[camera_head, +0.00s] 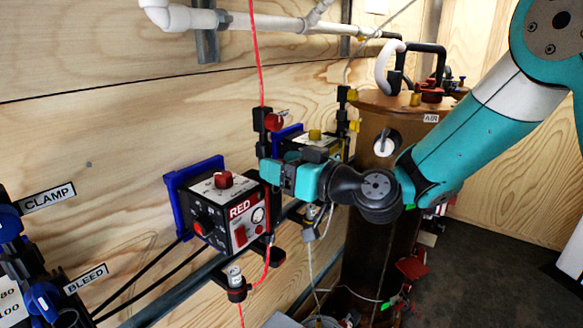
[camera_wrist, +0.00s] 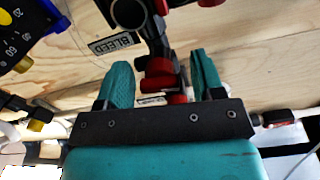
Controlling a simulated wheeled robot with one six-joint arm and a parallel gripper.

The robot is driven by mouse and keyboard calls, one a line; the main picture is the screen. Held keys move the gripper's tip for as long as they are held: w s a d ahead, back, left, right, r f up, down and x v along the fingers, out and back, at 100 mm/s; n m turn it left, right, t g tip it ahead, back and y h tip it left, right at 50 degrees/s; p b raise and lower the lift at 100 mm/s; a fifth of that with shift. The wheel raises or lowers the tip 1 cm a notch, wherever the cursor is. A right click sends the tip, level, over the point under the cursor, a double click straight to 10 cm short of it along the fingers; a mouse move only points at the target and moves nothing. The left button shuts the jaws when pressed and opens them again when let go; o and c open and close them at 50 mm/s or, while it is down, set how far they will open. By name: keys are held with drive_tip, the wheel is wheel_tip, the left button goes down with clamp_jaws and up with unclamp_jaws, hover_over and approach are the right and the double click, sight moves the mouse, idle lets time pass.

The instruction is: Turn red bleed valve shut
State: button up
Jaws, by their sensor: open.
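In the head view, a red valve knob (camera_head: 274,121) sits on a black fitting on the red line, above the box marked RED (camera_head: 238,215). I cannot tell if it is the bleed valve. My gripper (camera_head: 266,175) is open, right of the RED box and below that knob. In the wrist view, red valve parts (camera_wrist: 160,82) on a black fitting show between the two teal fingers of my gripper (camera_wrist: 162,70). Gaps show beside both fingers, so they are not closed on it. A BLEED label (camera_wrist: 115,43) is upside down on the wood nearby.
A second box with a yellow knob (camera_head: 314,134) is behind my gripper. A brown cylinder marked AIR (camera_head: 360,240) stands to the right. White pipe (camera_head: 215,19) runs along the wooden wall.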

drive_tip(key=b+v, duration=0.9)
drive_tip(key=v, duration=0.8)
drive_tip(key=shift+s, duration=0.2)
drive_tip(key=shift+d, duration=0.15)
